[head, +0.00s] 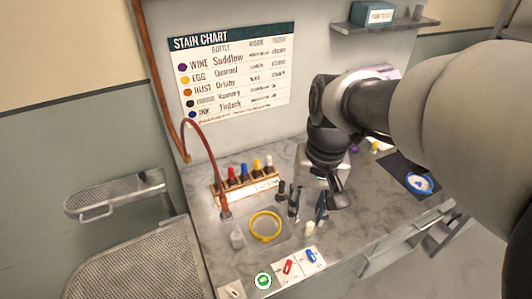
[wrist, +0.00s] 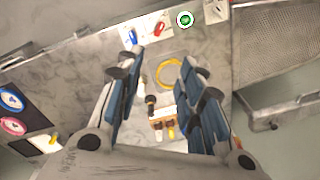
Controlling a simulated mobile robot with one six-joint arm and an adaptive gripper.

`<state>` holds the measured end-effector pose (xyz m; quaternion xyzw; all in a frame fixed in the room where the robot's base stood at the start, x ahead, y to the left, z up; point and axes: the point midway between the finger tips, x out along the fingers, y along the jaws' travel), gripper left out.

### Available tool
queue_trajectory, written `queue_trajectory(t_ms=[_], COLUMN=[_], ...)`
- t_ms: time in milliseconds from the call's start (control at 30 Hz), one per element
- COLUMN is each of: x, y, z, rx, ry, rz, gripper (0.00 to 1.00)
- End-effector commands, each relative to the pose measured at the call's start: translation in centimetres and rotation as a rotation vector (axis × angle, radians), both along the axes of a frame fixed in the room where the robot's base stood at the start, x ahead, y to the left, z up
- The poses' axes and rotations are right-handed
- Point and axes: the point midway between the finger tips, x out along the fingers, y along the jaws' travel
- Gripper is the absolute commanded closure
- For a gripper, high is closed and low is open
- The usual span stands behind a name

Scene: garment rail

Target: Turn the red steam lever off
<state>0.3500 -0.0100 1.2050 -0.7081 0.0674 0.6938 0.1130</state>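The red lever (head: 288,266) sits on a white plate at the counter's front edge, beside a blue lever (head: 311,256). In the wrist view the red lever (wrist: 159,28) is near the top, past the fingertips, with the blue lever (wrist: 133,36) to its left. My gripper (head: 307,207) is open and empty, pointing down above the counter, behind and apart from the levers. Its two blue-padded fingers also show wide apart in the wrist view (wrist: 156,72). The lever's exact angle is too small to tell.
A yellow ring (head: 265,226) lies left of my gripper, near a red hose (head: 207,148). A rack of coloured bottles (head: 247,184) stands behind. A green round button (head: 263,281) is left of the levers. A mesh-topped board (head: 140,262) stands at left.

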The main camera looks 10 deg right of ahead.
Motion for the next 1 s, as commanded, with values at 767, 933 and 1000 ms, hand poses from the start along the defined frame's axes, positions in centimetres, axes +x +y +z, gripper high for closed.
queue_trajectory(t_ms=[767, 933, 1000], x=[8.1, 7.0, 6.5], y=[-1.8, -1.2, -0.9], z=[-14.4, -17.4, -18.8], rx=[0.093, 0.093, 0.094], ry=[0.403, 0.405, 0.405], rz=[-0.253, -0.251, -0.251], gripper=[0.65, 0.65, 0.65])
